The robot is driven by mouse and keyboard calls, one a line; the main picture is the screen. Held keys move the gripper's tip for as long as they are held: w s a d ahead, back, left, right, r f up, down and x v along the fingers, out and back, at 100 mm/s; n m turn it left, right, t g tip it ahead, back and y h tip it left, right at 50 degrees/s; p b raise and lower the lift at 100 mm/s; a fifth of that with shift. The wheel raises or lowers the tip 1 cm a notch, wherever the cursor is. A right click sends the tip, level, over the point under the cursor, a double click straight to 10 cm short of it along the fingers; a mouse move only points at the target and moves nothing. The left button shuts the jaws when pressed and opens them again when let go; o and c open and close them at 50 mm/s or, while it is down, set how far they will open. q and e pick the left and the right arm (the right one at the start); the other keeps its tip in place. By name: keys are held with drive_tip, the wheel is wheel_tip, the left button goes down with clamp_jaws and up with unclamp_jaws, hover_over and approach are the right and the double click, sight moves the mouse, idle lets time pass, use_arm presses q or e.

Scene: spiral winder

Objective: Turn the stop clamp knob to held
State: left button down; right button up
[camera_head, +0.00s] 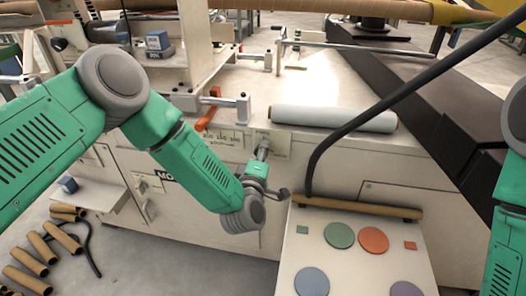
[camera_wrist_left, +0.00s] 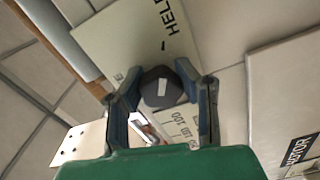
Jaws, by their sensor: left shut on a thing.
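The stop clamp knob (camera_wrist_left: 160,92) is dark with a white mark on its face, in the middle of the left wrist view. My left gripper (camera_wrist_left: 161,88) is shut on it, one finger on each side. A pale plate (camera_wrist_left: 135,35) behind it carries a dark tick and partly cut-off lettering beginning "HEL". The white mark points roughly up towards that tick; exact alignment I cannot tell. In the head view my left gripper (camera_head: 262,162) reaches up to the machine's front panel, at a small pale label plate (camera_head: 278,142). My right gripper is out of view.
A pale roll (camera_head: 333,119) lies on the machine top, right of the knob. An orange-handled lever (camera_head: 208,112) stands to its left. A dark curved bar (camera_head: 400,98) crosses the right side. A board with coloured discs (camera_head: 327,257) is in front; cardboard tubes (camera_head: 27,280) lie lower left.

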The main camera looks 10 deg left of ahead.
use_arm(q)
drive_tip(key=shift+s+d+f, duration=0.1)
drive_tip(key=shift+s+f, duration=0.1)
drive_tip(key=shift+f, duration=0.25)
drive_tip(key=c, duration=1.2)
unclamp_jaws()
drive_tip(key=shift+o, duration=0.2)
drive_tip(key=shift+w+r, duration=0.1)
drive_tip(key=shift+r, duration=0.05)
drive_tip(key=shift+r, duration=0.1)
drive_tip(key=shift+s, duration=0.25)
drive_tip(key=s, duration=1.1)
drive_tip(key=shift+s, duration=0.25)
